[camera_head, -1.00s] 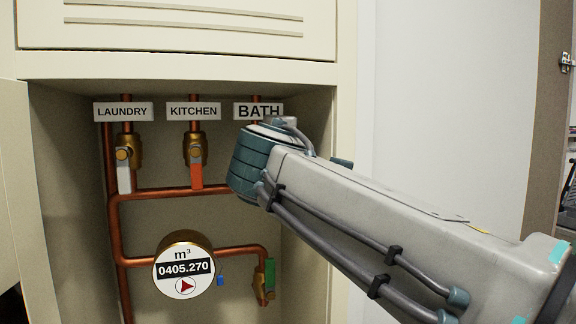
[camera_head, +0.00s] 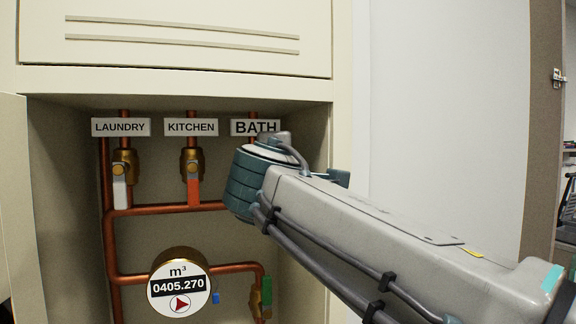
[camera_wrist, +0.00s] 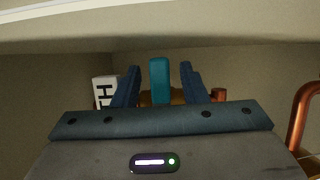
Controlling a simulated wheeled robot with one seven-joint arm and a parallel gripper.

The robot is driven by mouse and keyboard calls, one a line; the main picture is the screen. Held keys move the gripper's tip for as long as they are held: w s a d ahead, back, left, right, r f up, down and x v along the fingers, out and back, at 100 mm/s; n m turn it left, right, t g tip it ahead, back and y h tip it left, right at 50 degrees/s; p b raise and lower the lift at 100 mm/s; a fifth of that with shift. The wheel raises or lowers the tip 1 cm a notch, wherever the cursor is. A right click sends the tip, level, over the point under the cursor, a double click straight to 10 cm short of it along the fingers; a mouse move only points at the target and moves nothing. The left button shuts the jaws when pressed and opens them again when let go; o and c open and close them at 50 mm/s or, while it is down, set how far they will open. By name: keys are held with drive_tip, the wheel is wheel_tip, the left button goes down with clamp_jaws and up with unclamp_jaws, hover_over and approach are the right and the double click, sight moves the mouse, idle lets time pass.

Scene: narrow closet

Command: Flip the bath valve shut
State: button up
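The BATH label (camera_head: 254,127) is on the right of the cabinet's row of labels, partly covered by my arm. My arm hides the bath valve and my gripper in the head view. In the wrist view, a teal valve lever (camera_wrist: 159,80) stands upright in front of brass (camera_wrist: 150,99), with a label showing an H (camera_wrist: 104,91) beside it on the left. My gripper (camera_wrist: 159,77) is open. Its two dark blue fingers stand on either side of the lever, with a visible gap on each side. How deep the lever sits between them I cannot tell.
The laundry valve (camera_head: 121,170) with a white lever and the kitchen valve (camera_head: 192,170) with an orange lever are left of my arm. A round meter (camera_head: 179,290) and a green-handled valve (camera_head: 266,292) sit below. The cabinet walls are close around; copper pipe (camera_wrist: 303,110) shows right.

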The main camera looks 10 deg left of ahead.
drive_tip(key=s+d+b, duration=0.1)
drive_tip(key=s+d, duration=0.1)
drive_tip(key=s, duration=1.1)
drive_tip(key=shift+s+b, duration=0.35)
drive_tip(key=shift+b, duration=0.05)
drive_tip(key=shift+d, duration=0.1)
